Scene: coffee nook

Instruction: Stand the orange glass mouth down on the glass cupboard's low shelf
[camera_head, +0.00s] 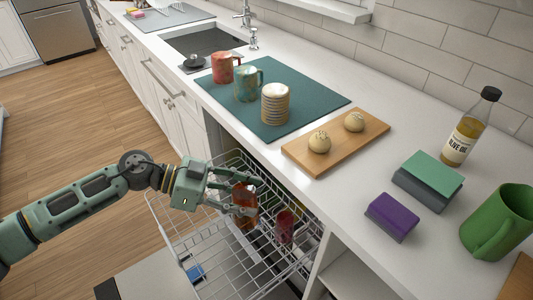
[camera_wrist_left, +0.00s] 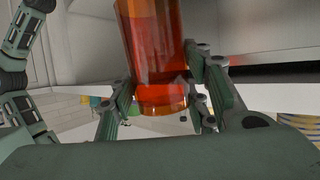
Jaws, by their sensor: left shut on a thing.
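The orange glass (camera_head: 243,205) is a see-through amber tumbler above the open dishwasher rack (camera_head: 200,245). My left gripper (camera_head: 252,196) is shut around its side. In the left wrist view the glass (camera_wrist_left: 155,45) stands between the fingers of my left gripper (camera_wrist_left: 165,92), with one end out of the picture. I cannot tell which end is the mouth. I cannot make out the glass cupboard's low shelf for certain. My right gripper is not in view.
A red glass (camera_head: 285,226) stands in the rack. On the counter are a teal mat (camera_head: 315,98) with several cups, a wooden board (camera_head: 362,143) with two buns, sponges (camera_head: 391,217), an oil bottle (camera_head: 468,130) and a green mug (camera_head: 497,222). An open white compartment (camera_head: 350,278) is below the counter.

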